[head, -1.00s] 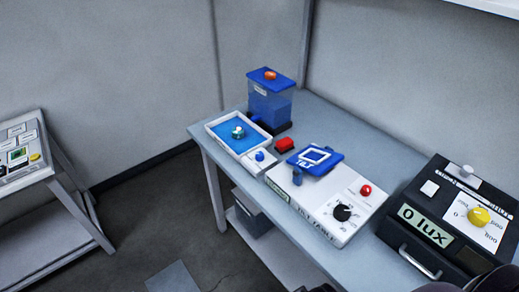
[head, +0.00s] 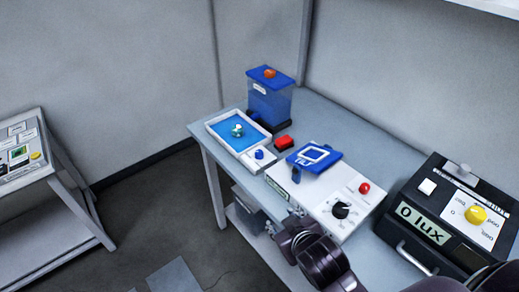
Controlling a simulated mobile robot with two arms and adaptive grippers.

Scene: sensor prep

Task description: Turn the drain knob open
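A small blue knob (head: 259,154), which looks like the drain knob, sits on the white panel at the near right end of a shallow white tray (head: 218,139). The tray holds blue liquid with a small white and teal object (head: 237,131) in it. The way the knob is turned is too small to read. My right gripper (head: 284,225) is at the table's front edge, below the white control box and apart from the knob. Its fingers are small and partly hidden by my dark wrist, so I cannot tell whether they are open. My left gripper is out of view.
A blue-lidded tank (head: 270,103) stands behind the tray, with a red block (head: 284,142) beside it. A white control box (head: 322,207) carries a blue framed plate (head: 314,158), a black dial and a red button. A black lux box (head: 437,203) stands at right.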

